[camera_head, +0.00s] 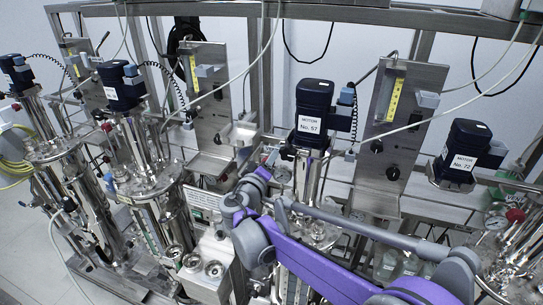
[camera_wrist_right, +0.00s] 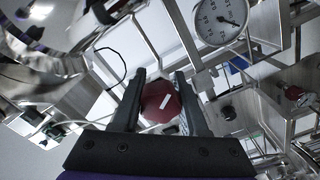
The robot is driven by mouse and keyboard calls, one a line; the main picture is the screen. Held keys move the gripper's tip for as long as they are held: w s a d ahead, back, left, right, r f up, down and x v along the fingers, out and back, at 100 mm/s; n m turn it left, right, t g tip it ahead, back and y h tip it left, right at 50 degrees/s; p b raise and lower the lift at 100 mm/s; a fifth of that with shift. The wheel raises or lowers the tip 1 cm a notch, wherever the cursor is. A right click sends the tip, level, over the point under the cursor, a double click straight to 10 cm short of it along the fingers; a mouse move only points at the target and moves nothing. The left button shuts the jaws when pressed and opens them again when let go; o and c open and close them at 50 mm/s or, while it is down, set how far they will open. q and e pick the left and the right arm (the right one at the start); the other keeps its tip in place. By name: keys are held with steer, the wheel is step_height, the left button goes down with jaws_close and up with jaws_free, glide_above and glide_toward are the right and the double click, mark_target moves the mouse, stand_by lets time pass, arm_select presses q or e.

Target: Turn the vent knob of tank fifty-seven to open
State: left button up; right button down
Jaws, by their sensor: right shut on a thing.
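Tank fifty-seven shows in the head view by its dark blue motor (camera_head: 312,112), labelled "MOTOR No. 57", above its steel column. In the right wrist view a red knob (camera_wrist_right: 160,103) with a white mark on its face sits between the two dark fingers of my right gripper (camera_wrist_right: 160,84). The fingers are shut on the knob's sides. In the head view my purple and grey right arm crosses in front of the tank, and the knob and fingers cannot be made out there. My left gripper is in neither view.
A steel panel (camera_head: 405,115) with a yellow scale and black knobs stands right of the motor. Motor No. 72 (camera_head: 465,150) is farther right, and other tanks stand at left.

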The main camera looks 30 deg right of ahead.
steer(key=n, duration=0.3)
steer(key=shift+n, duration=0.4)
steer(key=n, duration=0.3)
steer(key=shift+f+n, duration=0.1)
steer(key=shift+n, duration=0.2)
steer(key=n, duration=0.3)
steer(key=shift+n+b, duration=0.3)
steer(key=shift+b, duration=0.1)
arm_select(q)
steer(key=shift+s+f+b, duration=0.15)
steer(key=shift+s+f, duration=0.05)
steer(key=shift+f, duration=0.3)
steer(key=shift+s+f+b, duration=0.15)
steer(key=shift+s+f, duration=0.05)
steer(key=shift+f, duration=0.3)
arm_select(e)
steer(key=shift+n, duration=1.8)
steer(key=shift+c, duration=2.2)
jaws_free()
steer(key=shift+s+a, duration=0.1)
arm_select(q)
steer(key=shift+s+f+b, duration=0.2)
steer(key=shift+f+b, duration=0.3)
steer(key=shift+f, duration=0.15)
arm_select(e)
steer(key=v, duration=1)
steer(key=shift+s+a, duration=0.15)
steer(key=shift+s, duration=0.1)
